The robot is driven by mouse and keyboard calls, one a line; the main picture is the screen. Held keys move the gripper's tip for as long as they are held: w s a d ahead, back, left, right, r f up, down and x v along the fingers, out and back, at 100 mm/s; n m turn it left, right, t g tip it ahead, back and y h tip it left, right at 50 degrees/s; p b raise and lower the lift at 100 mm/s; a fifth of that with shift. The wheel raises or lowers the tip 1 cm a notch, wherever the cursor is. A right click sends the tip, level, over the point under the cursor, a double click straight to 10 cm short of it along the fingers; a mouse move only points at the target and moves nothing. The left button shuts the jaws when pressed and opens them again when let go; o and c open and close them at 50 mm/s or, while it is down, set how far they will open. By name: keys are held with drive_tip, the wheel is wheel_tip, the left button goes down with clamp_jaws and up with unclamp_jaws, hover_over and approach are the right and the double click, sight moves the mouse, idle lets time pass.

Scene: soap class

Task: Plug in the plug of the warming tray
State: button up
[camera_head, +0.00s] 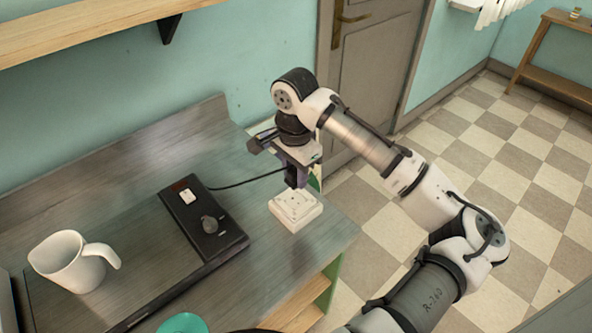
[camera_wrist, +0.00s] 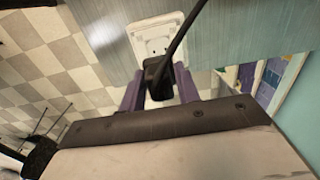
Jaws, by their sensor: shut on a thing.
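The warming tray (camera_head: 158,262) lies on the table at the left, with a black control box (camera_head: 203,226) bearing a knob and a white switch. Its black cord (camera_head: 245,182) runs right, towards my gripper (camera_head: 297,170). My gripper points down and is shut on the black plug (camera_head: 292,181). In the wrist view, the plug (camera_wrist: 158,78) sits between the purple fingers, with the cord rising from it. The white socket box (camera_head: 296,213) stands on the table just below the plug. In the wrist view, the socket (camera_wrist: 155,34) shows its holes uncovered beyond the plug. Contact between them cannot be told.
A white mug (camera_head: 75,262) stands on the warming tray. A teal round object (camera_head: 183,324) is at the bottom edge. A wooden shelf (camera_head: 85,28) hangs on the wall above. The table's right edge lies close beside the socket box, with checkered floor beyond.

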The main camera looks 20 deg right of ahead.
sight(295, 201)
wheel_tip(295, 201, down, 6)
drive_tip(key=b, duration=0.5)
drive_tip(key=shift+r, duration=0.1)
drive_tip(key=shift+r+p, duration=0.1)
drive_tip(key=shift+p, duration=0.6)
idle(2.1)
drive_tip(key=shift+f+b, duration=0.3)
drive_tip(key=shift+f, duration=0.35)
idle(0.3)
drive_tip(key=o, duration=1)
wheel_tip(295, 201, up, 14)
drive_tip(key=shift+f+b, duration=0.1)
drive_tip(key=shift+b, duration=0.45)
drive_tip(key=shift+f, duration=0.1)
